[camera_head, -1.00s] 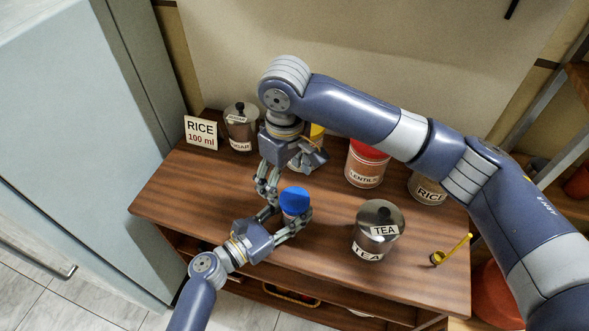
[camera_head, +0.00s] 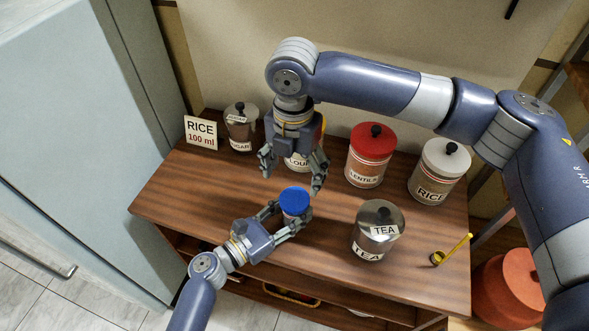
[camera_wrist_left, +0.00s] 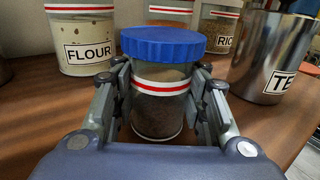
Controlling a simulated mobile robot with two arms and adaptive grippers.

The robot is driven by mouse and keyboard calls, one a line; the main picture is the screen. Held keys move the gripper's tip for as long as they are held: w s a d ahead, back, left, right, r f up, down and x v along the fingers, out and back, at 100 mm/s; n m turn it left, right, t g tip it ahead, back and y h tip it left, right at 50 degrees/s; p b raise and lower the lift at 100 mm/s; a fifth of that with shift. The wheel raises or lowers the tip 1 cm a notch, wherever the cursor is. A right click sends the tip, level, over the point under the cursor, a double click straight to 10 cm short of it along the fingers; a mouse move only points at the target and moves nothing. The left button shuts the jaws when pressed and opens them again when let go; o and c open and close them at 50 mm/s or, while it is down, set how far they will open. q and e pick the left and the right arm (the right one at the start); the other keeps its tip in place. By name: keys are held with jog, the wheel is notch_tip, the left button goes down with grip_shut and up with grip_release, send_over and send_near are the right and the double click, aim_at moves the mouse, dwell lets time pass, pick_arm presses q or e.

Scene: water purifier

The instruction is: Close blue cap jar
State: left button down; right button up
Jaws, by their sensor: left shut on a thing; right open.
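The jar is clear with red and white bands and dark contents; it shows in the left wrist view (camera_wrist_left: 158,112). Its blue cap (camera_head: 295,200) sits on top of it, and it looks level in the left wrist view (camera_wrist_left: 163,43). My left gripper (camera_head: 290,222) is shut on the jar's sides below the cap. My right gripper (camera_head: 292,178) is open and empty, pointing down just behind and above the blue cap, fingers apart. Whether the cap is fully tightened cannot be told.
Behind stand the sugar jar (camera_head: 240,130), flour jar (camera_wrist_left: 80,42), red-lidded lentils jar (camera_head: 368,160) and rice jar (camera_head: 437,175). A tea canister (camera_head: 377,232) stands to the right, with a yellow scoop (camera_head: 452,250) beyond. A rice sign (camera_head: 201,132) stands at left. The table's (camera_head: 190,195) left part is clear.

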aim_at(295, 198)
jog(key=shift+d+r+n, duration=0.1)
jog(key=shift+n, duration=0.6)
jog(key=shift+f, duration=4.05)
jog(key=shift+c, duration=0.5)
